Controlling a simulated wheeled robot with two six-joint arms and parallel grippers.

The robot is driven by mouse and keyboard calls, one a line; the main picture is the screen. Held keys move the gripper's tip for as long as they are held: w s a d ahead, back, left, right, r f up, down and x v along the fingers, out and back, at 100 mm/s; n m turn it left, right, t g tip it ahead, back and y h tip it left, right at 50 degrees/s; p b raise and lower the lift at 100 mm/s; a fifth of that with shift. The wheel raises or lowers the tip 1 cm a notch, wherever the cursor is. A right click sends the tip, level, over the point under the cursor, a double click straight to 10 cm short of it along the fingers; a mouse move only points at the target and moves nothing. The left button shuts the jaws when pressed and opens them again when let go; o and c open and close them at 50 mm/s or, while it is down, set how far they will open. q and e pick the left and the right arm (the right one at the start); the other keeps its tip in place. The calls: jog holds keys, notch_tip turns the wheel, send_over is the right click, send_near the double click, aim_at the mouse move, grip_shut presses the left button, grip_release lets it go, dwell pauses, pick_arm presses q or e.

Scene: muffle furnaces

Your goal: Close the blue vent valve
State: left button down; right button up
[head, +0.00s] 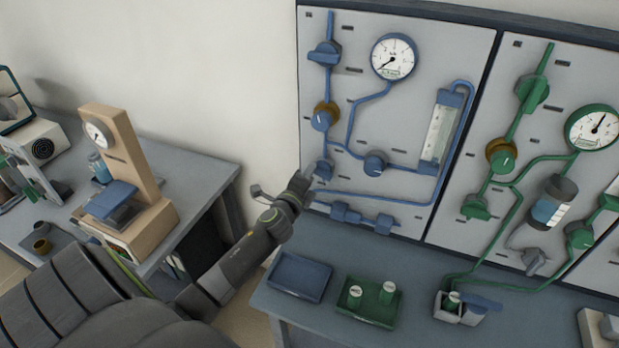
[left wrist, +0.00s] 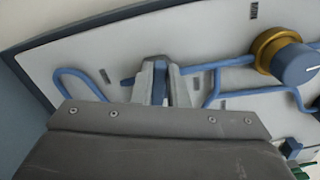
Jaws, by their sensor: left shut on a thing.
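My left gripper (head: 298,186) reaches the lower left edge of the panel with blue piping. In the left wrist view its two pale fingers (left wrist: 156,84) are shut on a blue valve handle (left wrist: 160,82), which stands upright between them. In the head view this blue valve (head: 323,170) sits just right of the gripper, partly hidden by it. No label on it can be read. My right gripper is not in view.
A blue knob with a brass collar (head: 325,116) is above the held valve; another blue knob (head: 375,163) is to its right. A blue gauge (head: 394,57) is higher up. Below stand an empty blue tray (head: 300,277) and a green tray (head: 344,310) with small containers.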

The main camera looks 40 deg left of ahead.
pick_arm(q)
jog(key=shift+f+n+b, duration=0.25)
jog(key=shift+n+b, duration=0.25)
jog(key=shift+n, duration=0.35)
jog(key=shift+f+n+b, duration=0.25)
jog(key=shift+n+b, duration=0.25)
jog(key=shift+n, duration=0.65)
jog(key=c, duration=1.4)
grip_release()
jog(key=shift+a, duration=0.1)
jog(key=shift+c, duration=0.2)
jog(key=b+v, duration=0.2)
jog(key=v, duration=1.5)
jog(key=shift+s+b, duration=0.2)
jog(key=shift+b, duration=0.15)
